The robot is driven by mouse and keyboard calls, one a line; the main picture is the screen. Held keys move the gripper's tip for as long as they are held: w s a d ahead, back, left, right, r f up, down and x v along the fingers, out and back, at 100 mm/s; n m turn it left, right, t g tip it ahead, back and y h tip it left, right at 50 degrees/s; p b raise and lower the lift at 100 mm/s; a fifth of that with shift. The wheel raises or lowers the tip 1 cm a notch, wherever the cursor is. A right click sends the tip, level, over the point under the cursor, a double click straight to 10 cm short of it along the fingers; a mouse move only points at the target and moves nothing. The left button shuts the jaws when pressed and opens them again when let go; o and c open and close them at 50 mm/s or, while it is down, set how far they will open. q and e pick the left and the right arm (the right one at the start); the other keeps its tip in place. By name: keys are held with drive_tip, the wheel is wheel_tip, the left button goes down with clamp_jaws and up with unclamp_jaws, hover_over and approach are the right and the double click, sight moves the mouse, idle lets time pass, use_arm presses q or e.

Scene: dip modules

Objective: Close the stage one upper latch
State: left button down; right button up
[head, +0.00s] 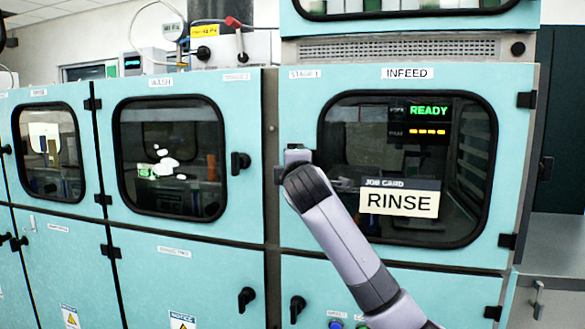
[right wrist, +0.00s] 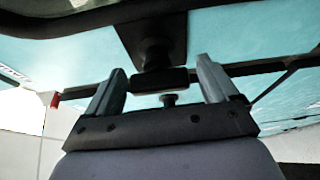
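The stage 1 infeed door (head: 305,100) is a teal panel with a dark window, labelled INFEED, and looks shut. My right gripper (head: 298,153) is at the door's left edge, left of the window, and hides the upper latch there in the head view. In the right wrist view, a black latch handle (right wrist: 160,79) on a dark mount lies between the two fingers of my right gripper (right wrist: 165,88). The fingers are apart, with a visible gap on each side of the handle. My left gripper is not in view.
The wash door (head: 175,90) is to the left, with its black latch (head: 239,162). A lower black latch (head: 297,308) is below the infeed door. A job card (head: 400,198) reading RINSE is at the infeed window. Black hinges (head: 526,100) line the right side.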

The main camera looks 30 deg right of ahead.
drive_tip(key=b+v, duration=0.1)
drive_tip(key=v, duration=0.6)
drive_tip(key=shift+b, duration=0.4)
drive_tip(key=s+a+f+m+g+y, duration=0.1)
drive_tip(key=a+f+y, duration=0.15)
drive_tip(key=f, duration=0.85)
drive_tip(key=s+a+f+y, duration=0.15)
drive_tip(key=a+f, duration=0.25)
drive_tip(key=f, duration=0.8)
drive_tip(key=a+f+m+g+y, duration=0.1)
drive_tip(key=a+f+y, duration=0.2)
drive_tip(key=f, duration=0.8)
drive_tip(key=s+a+f+m+g+y, duration=0.1)
drive_tip(key=s+a+f+m, duration=0.2)
drive_tip(key=s+f, duration=0.8)
drive_tip(key=s+a+f+m+g+y, duration=0.2)
drive_tip(key=s+f+m, duration=0.3)
drive_tip(key=s+f, duration=0.6)
drive_tip(key=s+a, duration=0.1)
drive_tip(key=s, duration=0.3)
drive_tip(key=shift+a, duration=0.3)
drive_tip(key=shift+f, duration=0.1)
